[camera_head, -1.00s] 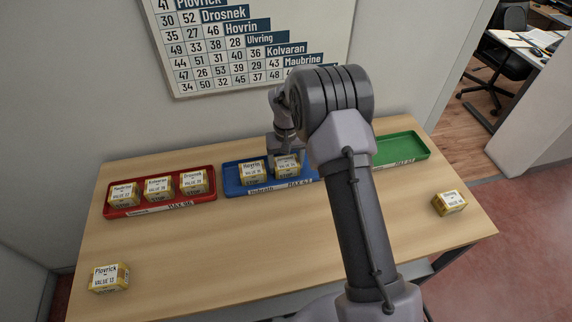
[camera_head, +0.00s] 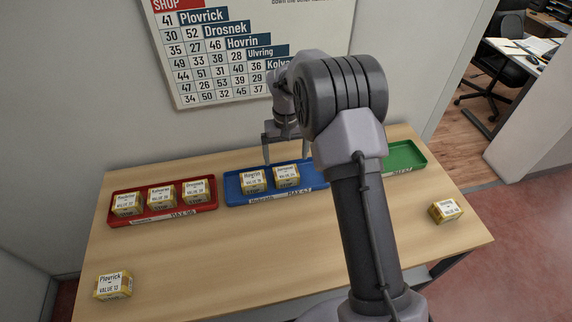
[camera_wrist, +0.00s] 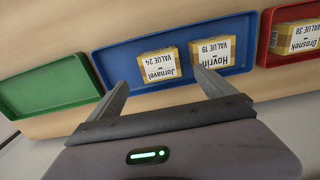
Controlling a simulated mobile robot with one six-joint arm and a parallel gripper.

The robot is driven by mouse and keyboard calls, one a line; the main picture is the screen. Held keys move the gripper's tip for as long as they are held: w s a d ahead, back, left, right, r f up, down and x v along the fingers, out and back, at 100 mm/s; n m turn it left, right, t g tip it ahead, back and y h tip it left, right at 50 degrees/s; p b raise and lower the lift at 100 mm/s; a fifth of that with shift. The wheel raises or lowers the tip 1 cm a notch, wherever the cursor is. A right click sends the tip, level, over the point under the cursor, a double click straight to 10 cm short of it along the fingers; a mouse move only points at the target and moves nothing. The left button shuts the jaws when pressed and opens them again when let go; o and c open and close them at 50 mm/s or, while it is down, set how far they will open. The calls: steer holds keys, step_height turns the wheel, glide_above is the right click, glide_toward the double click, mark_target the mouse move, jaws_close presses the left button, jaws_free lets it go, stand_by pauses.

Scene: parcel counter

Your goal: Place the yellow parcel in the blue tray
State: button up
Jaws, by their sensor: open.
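The blue tray (camera_head: 236,197) stands at the back middle of the table. Two yellow parcels with white labels sit side by side in it: the Hovrin parcel (camera_head: 253,181) on the left and the Jornavel parcel (camera_head: 286,177) on the right. In the wrist view the Jornavel parcel (camera_wrist: 158,66) and the Hovrin parcel (camera_wrist: 212,52) both lie inside the blue tray (camera_wrist: 112,62). My gripper (camera_head: 286,158) is open and empty, above and behind the Jornavel parcel, apart from it. It also shows open in the wrist view (camera_wrist: 160,77).
A red tray (camera_head: 163,216) with three yellow parcels stands left of the blue one. A green tray (camera_head: 408,158), partly hidden by my arm, stands right. Loose yellow parcels lie at the front left (camera_head: 113,285) and right edge (camera_head: 445,211). The table's front middle is clear.

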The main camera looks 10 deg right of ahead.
steer(key=s+a+r+m+t, duration=0.1)
steer(key=s+r, duration=0.3)
steer(key=r, duration=0.3)
steer(key=s+r+t+y, duration=0.1)
steer(key=s+r, duration=0.3)
steer(key=r, duration=0.3)
steer(key=s+a+r+m+t, duration=0.1)
steer(key=s+r, duration=0.3)
steer(key=r, duration=0.3)
steer(key=s+a+r+m+t, duration=0.1)
steer(key=s, duration=0.9)
steer(key=s+a+r+m+t+y, duration=0.1)
steer(key=s, duration=1)
steer(key=shift+r+t, duration=0.25)
steer(key=shift+t, duration=0.15)
